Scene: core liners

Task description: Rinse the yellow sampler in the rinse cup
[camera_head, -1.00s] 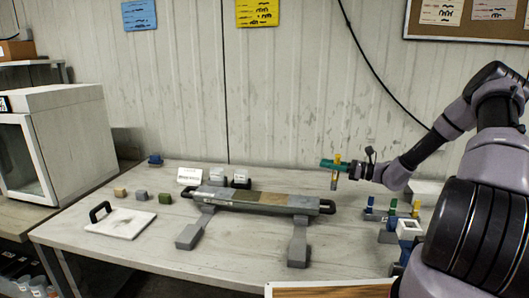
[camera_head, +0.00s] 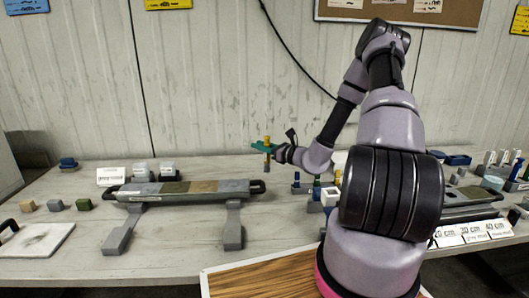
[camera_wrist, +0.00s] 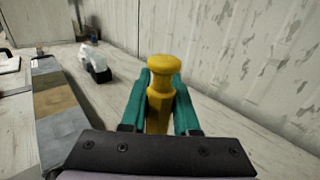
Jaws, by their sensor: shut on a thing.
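My gripper (camera_head: 263,147) has green fingers and is shut on the yellow sampler (camera_head: 267,157), held upright above the table. In the wrist view the yellow sampler (camera_wrist: 160,88) stands between the two green fingers (camera_wrist: 159,106), its round knob on top. Its lower end is hidden there. A pale, cup-like round thing (camera_head: 494,181) stands at the right of the table, well apart from my gripper. I cannot tell surely whether it is the rinse cup.
A rack with blue and yellow-topped samplers (camera_head: 317,190) stands just right of my gripper, partly hidden by my arm. A long core tray (camera_head: 128,195) rests on grey supports at left. White label cards (camera_head: 473,233) stand at the front right.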

